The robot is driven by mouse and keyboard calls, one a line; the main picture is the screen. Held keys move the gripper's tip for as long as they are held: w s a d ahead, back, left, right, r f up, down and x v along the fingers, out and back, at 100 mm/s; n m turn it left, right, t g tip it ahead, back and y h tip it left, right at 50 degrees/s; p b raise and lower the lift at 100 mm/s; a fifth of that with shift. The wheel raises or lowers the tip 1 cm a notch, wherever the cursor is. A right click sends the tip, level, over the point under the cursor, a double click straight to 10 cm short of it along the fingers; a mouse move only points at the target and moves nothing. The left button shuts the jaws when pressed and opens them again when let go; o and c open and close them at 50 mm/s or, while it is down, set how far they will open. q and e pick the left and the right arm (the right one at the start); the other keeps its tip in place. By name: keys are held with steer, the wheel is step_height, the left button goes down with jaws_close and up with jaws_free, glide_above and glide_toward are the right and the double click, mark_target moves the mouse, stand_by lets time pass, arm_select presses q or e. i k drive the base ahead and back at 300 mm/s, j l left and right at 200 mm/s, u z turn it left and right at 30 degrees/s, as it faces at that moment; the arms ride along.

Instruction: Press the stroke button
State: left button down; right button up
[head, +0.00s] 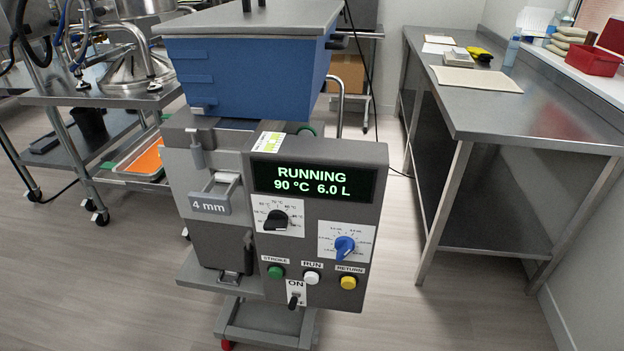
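The stroke button is a green round button (276,272) at the lower left of the grey control panel (372,190), under the label STROKE. A white RUN button (311,277) and a yellow RETURN button (348,283) sit to its right. The panel's display (313,181) reads RUNNING, 90 °C, 6.0 L. The panel is on the front of the depositor, beside a plate marked 4 mm (209,205) and below a blue hopper (245,75). Neither of my grippers shows in the head view.
A black knob (276,220), a blue knob (345,246) and an ON toggle switch (293,300) are close to the buttons. A steel table (500,105) stands at the right and a steel cart (95,95) at the left. The floor between the depositor and the right table is clear.

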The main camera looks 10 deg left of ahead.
mark_target(274, 272)
steer(key=k+j+z, duration=0.1)
steer(key=k+j, duration=1.25)
